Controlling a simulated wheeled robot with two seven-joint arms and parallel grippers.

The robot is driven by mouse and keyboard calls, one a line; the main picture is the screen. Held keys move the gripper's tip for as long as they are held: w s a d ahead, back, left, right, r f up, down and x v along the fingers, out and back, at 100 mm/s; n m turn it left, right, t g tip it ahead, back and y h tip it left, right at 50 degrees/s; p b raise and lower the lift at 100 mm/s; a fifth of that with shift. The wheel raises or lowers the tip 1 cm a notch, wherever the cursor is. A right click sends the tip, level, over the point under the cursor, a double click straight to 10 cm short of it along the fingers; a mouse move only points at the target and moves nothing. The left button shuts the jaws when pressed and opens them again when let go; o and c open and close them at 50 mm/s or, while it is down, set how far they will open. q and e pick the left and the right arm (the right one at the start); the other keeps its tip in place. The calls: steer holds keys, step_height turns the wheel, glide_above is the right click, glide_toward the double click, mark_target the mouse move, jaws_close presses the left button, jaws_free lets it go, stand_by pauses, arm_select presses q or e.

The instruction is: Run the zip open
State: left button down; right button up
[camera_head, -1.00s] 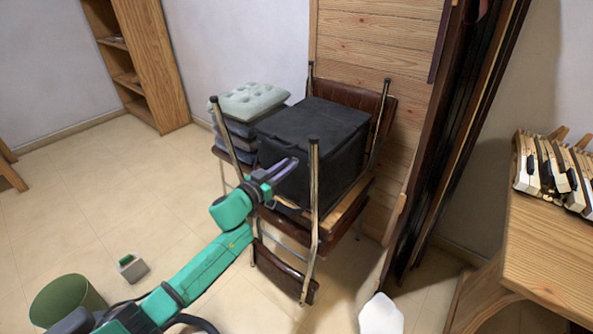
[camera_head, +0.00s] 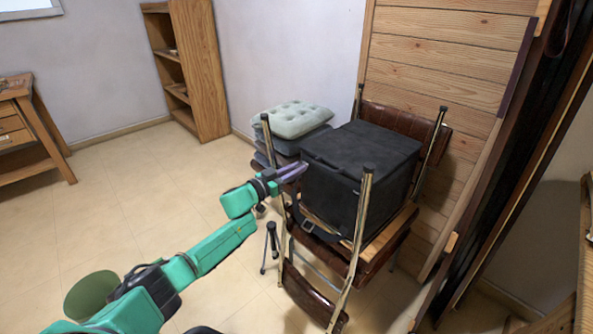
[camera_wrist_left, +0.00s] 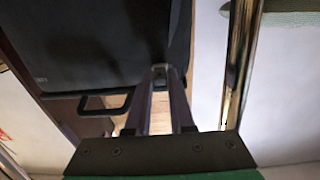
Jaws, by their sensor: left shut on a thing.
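A black box-shaped bag (camera_head: 345,195) rests on an upturned chair whose metal legs stick up around it. Its dark side also fills the upper left of the left wrist view (camera_wrist_left: 95,45). My left gripper (camera_head: 302,168) is at the bag's left front corner, near the upper edge. In the left wrist view my left gripper (camera_wrist_left: 160,72) is shut on a small grey piece, likely the zip pull (camera_wrist_left: 160,78), beside the bag's edge. The zip line is too dark to make out, and the lid looks down. My right gripper is not in view.
A chrome chair leg (camera_head: 357,235) stands in front of the bag, and another (camera_head: 272,155) stands close to my left gripper. Tufted cushions (camera_head: 295,120) are stacked behind. A green bin (camera_head: 90,293) is at lower left. The floor at left is mostly clear.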

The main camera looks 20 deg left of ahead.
arm_select(q)
steer(key=c, duration=0.8)
jaws_free()
steer(key=shift+w+a, duration=0.1)
steer(key=shift+a, duration=0.2)
steer(key=shift+f, duration=0.1)
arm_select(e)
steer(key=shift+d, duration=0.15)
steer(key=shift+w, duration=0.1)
arm_select(q)
steer(key=p+v, duration=0.2)
steer(key=v, duration=1.2)
steer(key=shift+s, duration=0.3)
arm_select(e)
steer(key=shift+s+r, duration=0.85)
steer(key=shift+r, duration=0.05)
